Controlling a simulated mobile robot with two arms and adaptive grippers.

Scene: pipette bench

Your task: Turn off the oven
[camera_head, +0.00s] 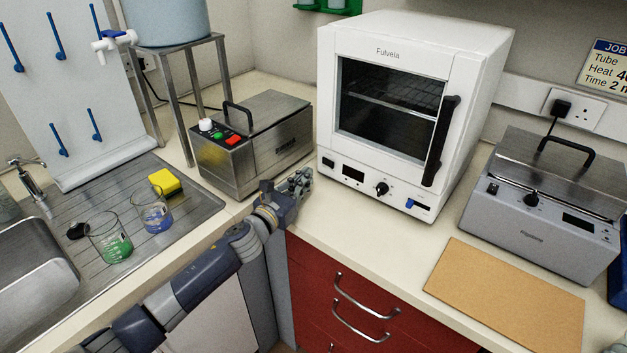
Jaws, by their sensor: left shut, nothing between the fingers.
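The white oven (460,110), labelled Fulvela, stands on the bench at centre right with its glass door shut. Its front panel carries a small dark display (353,173), a black knob (382,188) and a blue switch (411,203) at the lower right. My left gripper (303,178) is shut and empty. In the picture it is just left of the oven's lower left corner, apart from the knob and the blue switch. The exact position of the blue switch is too small to tell. My right gripper is not in view.
A steel bath (280,128) with red and green buttons stands left of the oven. A grey lidded heater (535,222) stands on the right, behind a tan board (508,295). Two beakers and a yellow sponge (165,181) are by the sink. The counter before the oven is clear.

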